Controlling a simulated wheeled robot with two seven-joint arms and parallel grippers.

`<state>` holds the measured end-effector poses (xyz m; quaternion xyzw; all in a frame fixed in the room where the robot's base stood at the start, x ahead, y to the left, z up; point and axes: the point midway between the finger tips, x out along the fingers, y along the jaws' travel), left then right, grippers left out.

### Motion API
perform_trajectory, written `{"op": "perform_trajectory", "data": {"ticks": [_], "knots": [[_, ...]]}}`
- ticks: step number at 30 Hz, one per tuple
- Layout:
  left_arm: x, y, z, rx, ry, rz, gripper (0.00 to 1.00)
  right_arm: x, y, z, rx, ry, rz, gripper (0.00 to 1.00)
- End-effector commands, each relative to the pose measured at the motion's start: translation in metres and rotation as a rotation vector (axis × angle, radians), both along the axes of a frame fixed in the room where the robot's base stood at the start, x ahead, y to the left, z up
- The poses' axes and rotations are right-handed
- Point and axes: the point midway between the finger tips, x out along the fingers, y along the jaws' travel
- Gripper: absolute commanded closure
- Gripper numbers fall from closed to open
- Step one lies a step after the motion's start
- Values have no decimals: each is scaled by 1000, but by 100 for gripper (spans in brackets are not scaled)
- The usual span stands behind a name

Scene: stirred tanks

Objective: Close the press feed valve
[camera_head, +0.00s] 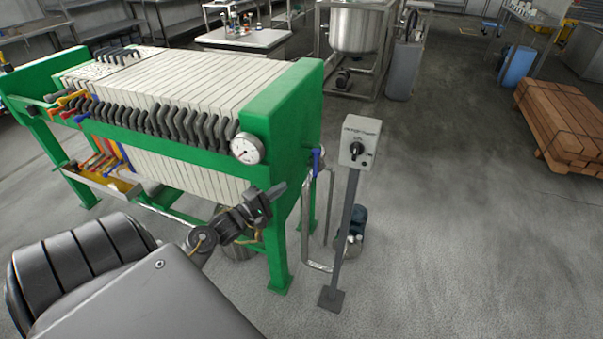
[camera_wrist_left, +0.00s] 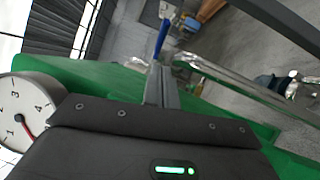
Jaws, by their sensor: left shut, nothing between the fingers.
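The press feed valve shows by its blue lever (camera_head: 316,160) on the pipe at the right end of the green filter press (camera_head: 285,105). The lever stands roughly upright in the head view. In the left wrist view the blue lever (camera_wrist_left: 161,38) is just beyond my fingertips. My left gripper (camera_head: 278,190) is shut and empty, in front of the green end frame, to the left of the lever and lower in the picture. It also shows in the left wrist view (camera_wrist_left: 160,85). I see no contact with the lever. My right gripper is not in view.
A round gauge (camera_head: 247,149) is on the press's near corner. A control box (camera_head: 361,143) on a grey post stands right of the valve, with a bent steel pipe (camera_head: 319,266) between. A steel tank (camera_head: 357,30) is behind. Floor at right is open, before wooden beams (camera_head: 565,120).

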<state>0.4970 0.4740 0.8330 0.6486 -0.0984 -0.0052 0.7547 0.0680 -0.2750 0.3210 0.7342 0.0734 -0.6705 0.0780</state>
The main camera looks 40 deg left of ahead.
Motion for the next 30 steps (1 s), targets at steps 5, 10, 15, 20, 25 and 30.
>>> {"op": "perform_trajectory", "data": {"ticks": [5, 10, 15, 20, 25, 30], "knots": [[14, -2, 3, 0, -1, 0, 100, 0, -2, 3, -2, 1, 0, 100], [42, -6, 7, 1, 0, 1, 100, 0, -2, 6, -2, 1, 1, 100], [70, -10, 11, 2, 0, 2, 100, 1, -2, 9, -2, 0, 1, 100], [89, -12, 12, 1, 3, 2, 100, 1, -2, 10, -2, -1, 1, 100], [97, -13, 12, 2, 3, 3, 100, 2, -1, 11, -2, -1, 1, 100], [98, -14, 12, 2, 4, 3, 100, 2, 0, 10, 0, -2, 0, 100]]}}
